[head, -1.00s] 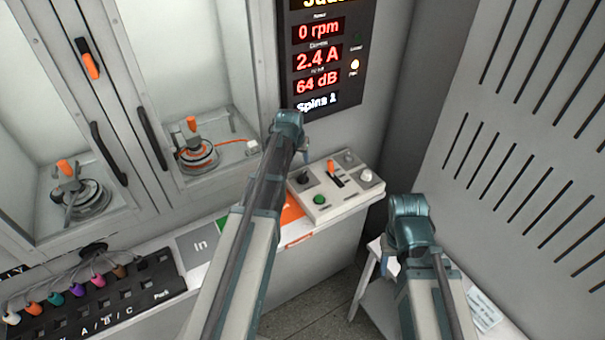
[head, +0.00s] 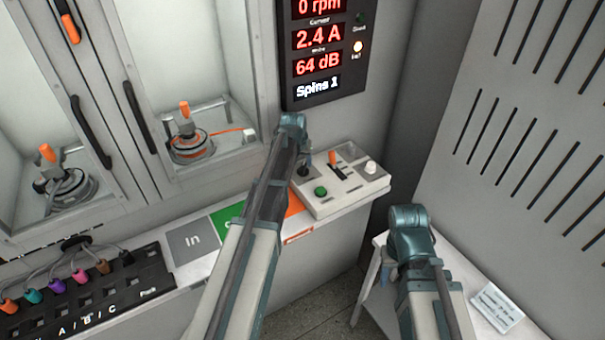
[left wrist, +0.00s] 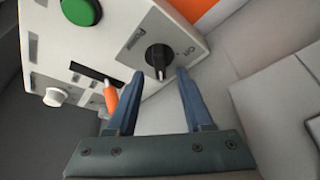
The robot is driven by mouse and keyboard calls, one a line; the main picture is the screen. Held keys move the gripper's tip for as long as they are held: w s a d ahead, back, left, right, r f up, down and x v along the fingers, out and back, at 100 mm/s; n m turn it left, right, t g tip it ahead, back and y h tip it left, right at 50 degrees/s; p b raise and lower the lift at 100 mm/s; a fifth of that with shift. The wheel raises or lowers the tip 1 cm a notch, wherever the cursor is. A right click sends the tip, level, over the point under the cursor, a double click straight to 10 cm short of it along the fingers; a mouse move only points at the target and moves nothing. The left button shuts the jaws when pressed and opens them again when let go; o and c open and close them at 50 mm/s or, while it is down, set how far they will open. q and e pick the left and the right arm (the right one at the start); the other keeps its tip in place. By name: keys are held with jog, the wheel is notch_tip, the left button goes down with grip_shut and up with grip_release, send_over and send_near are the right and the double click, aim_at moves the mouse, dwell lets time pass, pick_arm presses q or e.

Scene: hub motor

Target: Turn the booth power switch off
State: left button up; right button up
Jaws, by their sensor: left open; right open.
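The booth power switch appears to be the black rotary knob (head: 304,173) on the white control box (head: 345,205). In the left wrist view the knob (left wrist: 159,58) has a white mark and an "On" label beside it. My left gripper (head: 307,158) is over the box at the knob. In the left wrist view its open fingers (left wrist: 160,73) stand on either side of the knob's near end; I cannot tell whether they touch it. My right gripper (head: 385,268) is mostly hidden behind its wrist, low over the white side table.
The box also carries a green button (head: 320,191), an orange-tipped lever (head: 333,158) and a white knob (head: 371,167). A display (head: 320,60) hangs above. Glass-doored bays with motors (head: 190,146) stand left. A slatted wall (head: 530,120) closes the right.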

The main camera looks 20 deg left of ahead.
aim_at(303, 166)
pick_arm(q)
jog(key=b+x, duration=0.2)
jog(key=x, duration=0.1)
jog(key=shift+w+f, duration=0.1)
jog(key=shift+f, duration=0.15)
jog(key=shift+r, duration=0.1)
jog(key=shift+c, duration=0.2)
grip_shut()
